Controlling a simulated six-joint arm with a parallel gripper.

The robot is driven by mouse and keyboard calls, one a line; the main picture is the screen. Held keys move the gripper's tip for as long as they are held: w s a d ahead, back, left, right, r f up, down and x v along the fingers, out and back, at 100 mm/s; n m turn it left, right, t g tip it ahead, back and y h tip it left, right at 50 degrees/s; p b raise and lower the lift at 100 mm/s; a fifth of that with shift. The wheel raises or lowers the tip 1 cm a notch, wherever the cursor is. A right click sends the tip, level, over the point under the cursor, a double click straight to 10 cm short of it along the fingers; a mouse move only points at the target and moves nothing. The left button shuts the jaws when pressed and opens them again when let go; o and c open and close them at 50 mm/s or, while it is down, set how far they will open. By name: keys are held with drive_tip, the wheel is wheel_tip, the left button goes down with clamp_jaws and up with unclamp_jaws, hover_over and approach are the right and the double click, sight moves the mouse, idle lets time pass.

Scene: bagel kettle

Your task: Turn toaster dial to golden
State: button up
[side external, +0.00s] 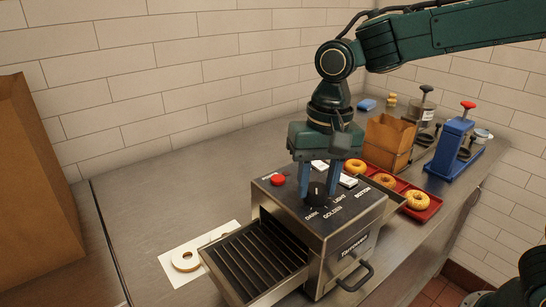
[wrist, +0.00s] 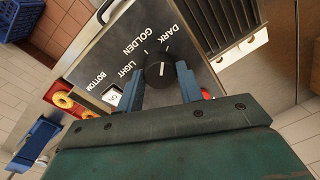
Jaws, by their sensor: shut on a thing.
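The steel toaster (side external: 345,240) stands on the counter. Its top panel carries a black dial (side external: 318,193) with labels LIGHT, GOLDEN and DARK around it. My gripper (side external: 318,183) reaches down from above, its two blue fingers shut on the dial from both sides. In the wrist view the dial (wrist: 158,72) sits between the fingers, with a pale line on its face. I cannot tell surely which label the line points to. The GOLDEN label (wrist: 139,38) lies between LIGHT and DARK.
A red button (side external: 278,180) and white switches (side external: 348,181) flank the dial. A slatted conveyor (side external: 250,265) extends left, beside a bagel half (side external: 186,261) on paper. Behind are a red tray (side external: 433,207) of bagels, a paper bag (side external: 387,145) and a blue press (side external: 452,148).

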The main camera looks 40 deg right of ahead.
sight(318, 186)
drive_tip(key=n, duration=0.4)
drive_tip(key=shift+n, duration=0.3)
drive_tip(key=shift+n+g, duration=0.3)
drive_tip(key=shift+n, duration=1.7)
drive_tip(key=o, duration=1)
drive_tip(key=shift+w+r, duration=0.1)
drive_tip(key=shift+r, duration=0.1)
drive_tip(key=shift+d+r, duration=0.2)
drive_tip(key=shift+r, duration=3.4)
